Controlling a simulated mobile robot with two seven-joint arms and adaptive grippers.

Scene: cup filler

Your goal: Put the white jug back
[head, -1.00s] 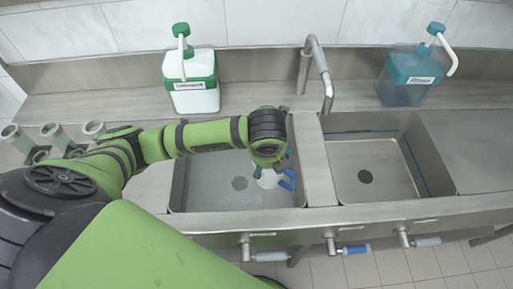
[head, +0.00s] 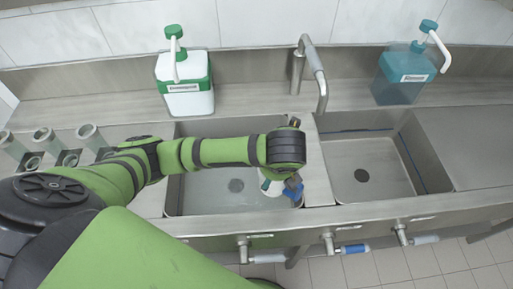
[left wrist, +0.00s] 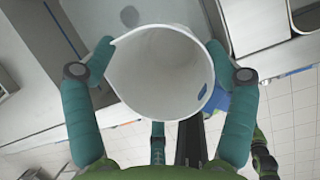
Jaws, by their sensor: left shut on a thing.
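The white jug (left wrist: 160,75) is in my left gripper (left wrist: 162,52), whose teal fingers press its rim from both sides. In the left wrist view I look down into its open mouth; the inside looks empty. In the head view, only a small part of the jug (head: 272,188) shows below my left wrist, over the right part of the left sink (head: 205,195). A blue part (head: 293,190) shows beside it there; I cannot tell whether it is a handle. My arm hides most of the jug. My right gripper is not in view.
A faucet (head: 313,70) stands behind the divider between the sinks. The right sink (head: 370,165) is empty. A green-capped white bottle (head: 187,88) and a teal rinse bottle (head: 404,75) stand on the back ledge. Grey tubular holders (head: 45,138) are at the left. Valves line the front edge.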

